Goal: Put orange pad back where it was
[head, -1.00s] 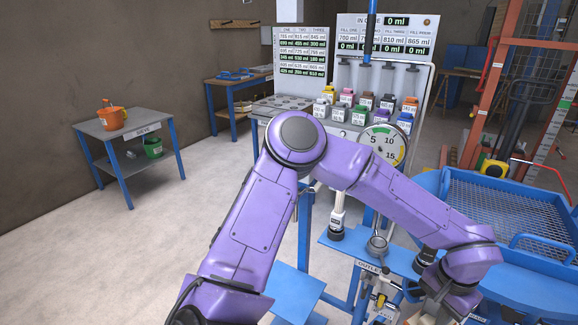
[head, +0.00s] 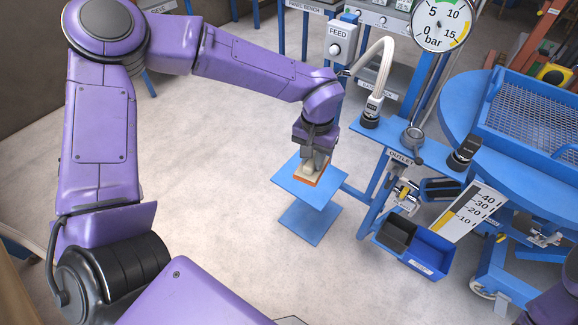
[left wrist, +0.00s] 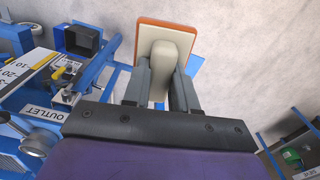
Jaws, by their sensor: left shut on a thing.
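My left gripper (head: 316,165) is shut on the orange pad (head: 309,181), with a finger on each side of its pale grip block. The pad appears flat, in front of the blue platform (head: 330,200) in the head view; I cannot tell whether it touches it. In the left wrist view the pad's orange rim (left wrist: 140,40) and pale block (left wrist: 166,58) show between the fingers of the left gripper (left wrist: 162,75). Grey floor shows beyond the pad and blue strips beside it. My right gripper is not in view.
Right of the platform stand the outlet post (head: 398,153), a blue bin (head: 428,252) and a scale plate (head: 465,212). A hose (head: 385,70) hangs behind. A round blue table with a mesh tray (head: 530,110) is at right. The floor at left is open.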

